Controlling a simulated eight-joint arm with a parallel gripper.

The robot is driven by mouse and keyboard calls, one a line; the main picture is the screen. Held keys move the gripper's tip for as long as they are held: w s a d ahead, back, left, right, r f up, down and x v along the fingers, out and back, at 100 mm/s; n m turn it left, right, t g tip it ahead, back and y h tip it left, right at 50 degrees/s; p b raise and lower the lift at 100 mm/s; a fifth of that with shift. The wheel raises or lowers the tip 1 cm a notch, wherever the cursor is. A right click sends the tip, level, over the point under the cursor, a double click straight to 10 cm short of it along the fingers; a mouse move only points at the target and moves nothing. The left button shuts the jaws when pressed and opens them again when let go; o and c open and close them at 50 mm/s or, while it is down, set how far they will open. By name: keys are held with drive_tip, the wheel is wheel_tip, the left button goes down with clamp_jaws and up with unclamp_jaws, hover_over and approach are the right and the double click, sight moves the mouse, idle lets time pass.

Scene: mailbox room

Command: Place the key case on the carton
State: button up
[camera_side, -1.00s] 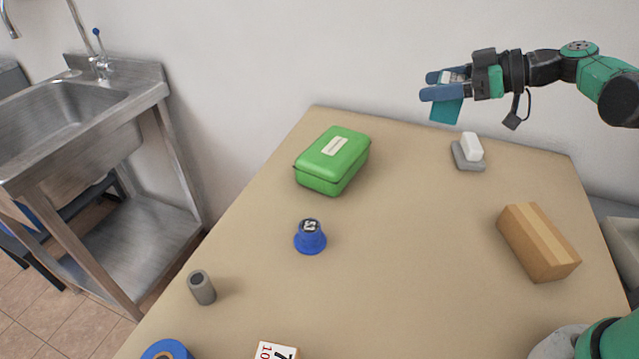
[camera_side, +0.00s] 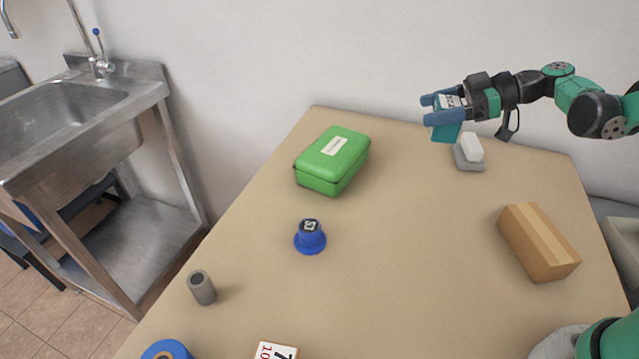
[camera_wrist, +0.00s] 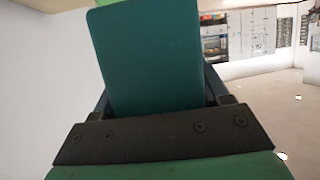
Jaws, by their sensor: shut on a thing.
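My gripper (camera_side: 440,109) is at the upper right of the side view, above the far part of the table. It is shut on a teal key case (camera_side: 446,132) with a pale label on its upper part. The case hangs below and between the fingers, clear of the table. In the wrist view the key case (camera_wrist: 150,60) fills the middle and hides most of the fingers. The carton (camera_side: 537,243), a brown box with a lighter tape strip, lies on the table at the right, nearer the side camera than my gripper.
A green case (camera_side: 333,160) stands at the far left of the table (camera_side: 410,260). A white block on a grey base (camera_side: 470,152) sits close to the held case in the picture. A blue stamp-like object (camera_side: 310,237) and a grey cylinder (camera_side: 202,287) stand nearer. The table's middle is clear.

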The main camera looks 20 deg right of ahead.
wheel_tip(320, 180, down, 13)
drive_tip(key=shift+r, duration=0.2)
idle(0.3)
drive_tip(key=shift+f, duration=0.15)
drive_tip(key=o, duration=1.5)
drive_tip(key=shift+v, duration=2.75)
